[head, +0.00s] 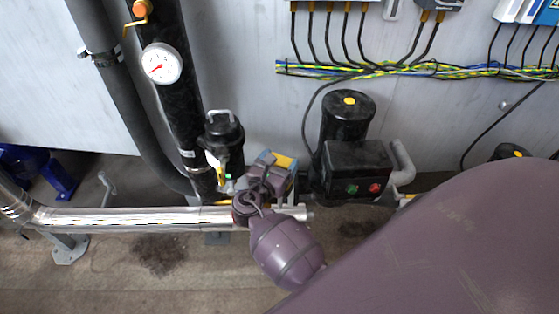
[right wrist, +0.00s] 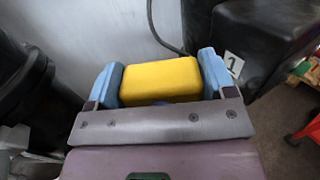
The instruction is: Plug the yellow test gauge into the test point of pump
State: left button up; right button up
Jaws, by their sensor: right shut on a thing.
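The yellow test gauge (right wrist: 160,80) sits between the two blue fingers of my right gripper (right wrist: 160,84), which is shut on it. In the head view the yellow gauge (head: 284,160) shows small in my right gripper (head: 276,168), above the end of the silver pipe. The black pump (head: 347,118) stands just right of the gripper, with a box (head: 357,170) bearing green and red buttons. A label "1" (right wrist: 233,65) shows on a black body at right in the right wrist view. I cannot make out the test point. My left gripper is out of view.
A silver pipe (head: 130,218) runs low across the left. A black filter-like cylinder (head: 223,137) with a handle stands left of the gripper. A round dial (head: 161,64) is on a black pipe. Cables (head: 400,70) run along the grey wall. My purple arm covers the lower right.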

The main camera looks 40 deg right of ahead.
jog(key=shift+f, duration=0.3)
jog(key=o, duration=1.4)
jog(key=shift+c, duration=0.2)
jog(key=shift+s+a, duration=0.1)
jog(key=v, duration=0.7)
jog(key=shift+a, duration=0.15)
